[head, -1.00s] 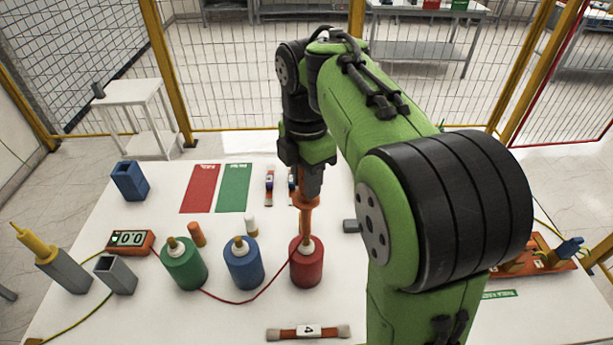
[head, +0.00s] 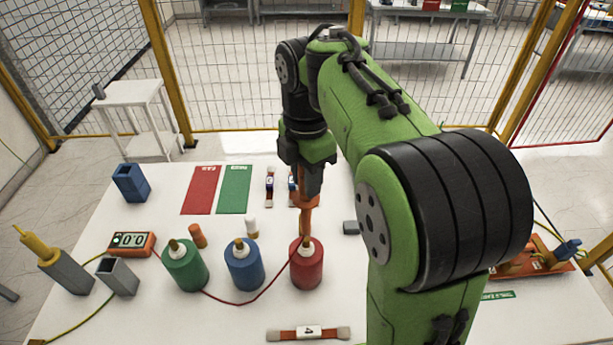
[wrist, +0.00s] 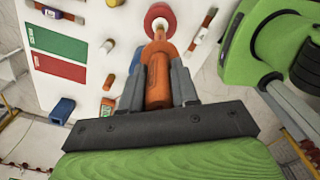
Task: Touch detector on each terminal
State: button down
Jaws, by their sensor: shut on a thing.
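My gripper (head: 309,187) is shut on the orange detector (head: 306,218) and holds it upright above the red terminal (head: 306,268). The detector's lower end is at the red terminal's top; I cannot tell whether they touch. In the wrist view, the detector (wrist: 158,88) sits between both fingers of my gripper (wrist: 158,72), with the red terminal (wrist: 151,17) at its tip. The blue terminal (head: 243,268) and green terminal (head: 184,270) stand in a row to the left. Each has a pale collar and a brown top.
A meter box (head: 131,244) with a display stands left, near a grey holder (head: 118,278) and a yellow-tipped tool in a grey stand (head: 66,274). A blue holder (head: 130,184) and red and green mats (head: 234,190) lie behind. A fuse-like bar (head: 308,333) lies in front.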

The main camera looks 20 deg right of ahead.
notch_tip(320, 180, up, 9)
jog(key=p, duration=0.7)
jog(key=shift+f, duration=0.1)
dwell(2.5)
